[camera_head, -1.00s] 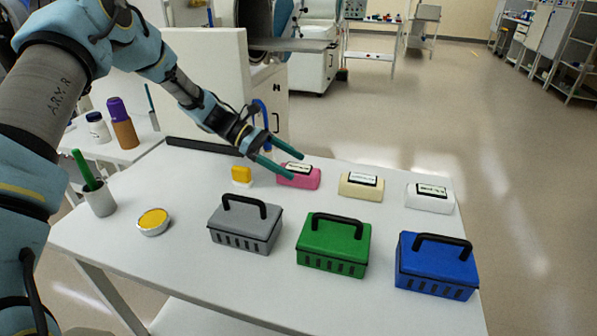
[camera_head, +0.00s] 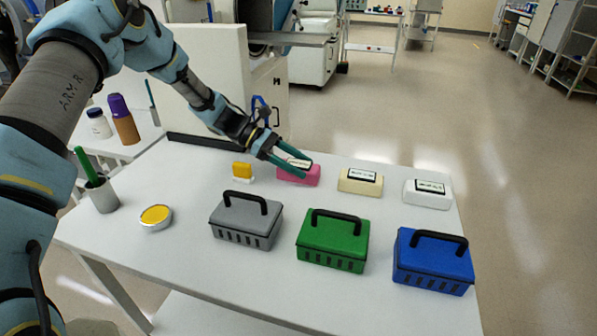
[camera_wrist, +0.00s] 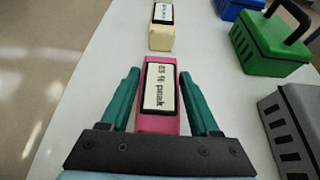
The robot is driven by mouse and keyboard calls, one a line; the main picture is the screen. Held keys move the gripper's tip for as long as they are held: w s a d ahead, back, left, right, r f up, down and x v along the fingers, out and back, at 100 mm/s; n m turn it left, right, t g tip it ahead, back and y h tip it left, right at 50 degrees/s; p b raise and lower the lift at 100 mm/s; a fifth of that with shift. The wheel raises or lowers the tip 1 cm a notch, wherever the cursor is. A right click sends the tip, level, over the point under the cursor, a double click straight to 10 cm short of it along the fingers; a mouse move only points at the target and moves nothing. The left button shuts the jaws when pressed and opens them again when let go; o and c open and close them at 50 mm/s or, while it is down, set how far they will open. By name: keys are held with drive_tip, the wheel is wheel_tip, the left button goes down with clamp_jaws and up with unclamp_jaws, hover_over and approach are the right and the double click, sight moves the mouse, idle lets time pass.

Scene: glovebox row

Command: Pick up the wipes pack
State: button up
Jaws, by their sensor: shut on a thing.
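Three soft-looking packs with labelled lids stand in a row at the back of the table: a pink wipes pack (camera_head: 300,180), a cream one (camera_head: 360,184) and a white one (camera_head: 428,197). My gripper (camera_head: 299,168) is at the pink pack, one finger on each side. In the wrist view my gripper (camera_wrist: 159,75) is shut on the pink pack (camera_wrist: 151,124), its label between the green fingers. The pack appears to be still on the table. The cream pack (camera_wrist: 161,38) is just beyond it, apart from the fingers.
Grey (camera_head: 245,222), green (camera_head: 333,242) and blue (camera_head: 433,262) handled boxes stand along the table's front. A yellow-and-white block (camera_head: 242,173) is left of the pink pack. A yellow-topped round tin (camera_head: 155,217) and a cup with a green stick (camera_head: 102,195) are at the left.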

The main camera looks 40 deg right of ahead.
clamp_jaws()
